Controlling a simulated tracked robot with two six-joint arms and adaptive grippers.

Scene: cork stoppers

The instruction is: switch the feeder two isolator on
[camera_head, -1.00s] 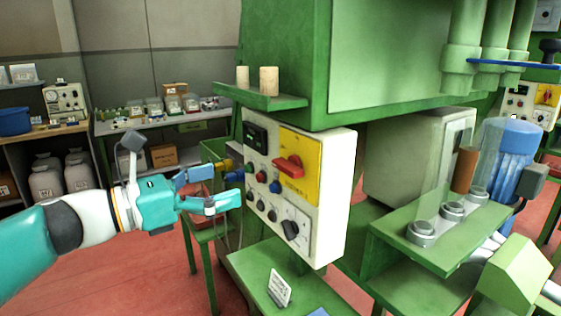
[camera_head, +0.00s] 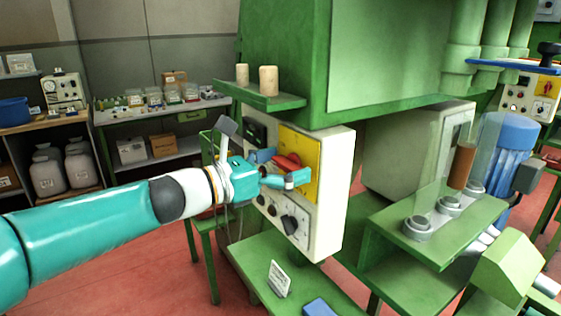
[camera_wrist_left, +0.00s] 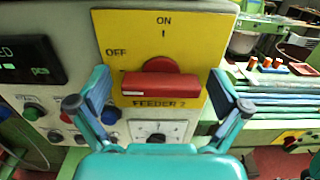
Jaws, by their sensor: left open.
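The feeder two isolator is a red rotary handle (camera_wrist_left: 160,86) on a yellow plate (camera_wrist_left: 190,30) marked ON, OFF and FEEDER 2. In the left wrist view the handle lies level, crosswise to the ON mark above it, with OFF at upper left. In the head view the plate (camera_head: 313,150) is on the cream control panel, and my gripper partly covers the handle. My left gripper (camera_head: 285,168) is open in front of the isolator. In the wrist view its fingers (camera_wrist_left: 160,95) stand either side of the handle, seemingly apart from it. My right gripper is out of view.
Below the isolator is a black rotary knob (camera_head: 290,224). Buttons and a dark display (camera_wrist_left: 28,60) lie to its left. A green shelf with two corks (camera_head: 268,81) juts out above the panel. A green table with a small sign (camera_head: 279,279) stands below.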

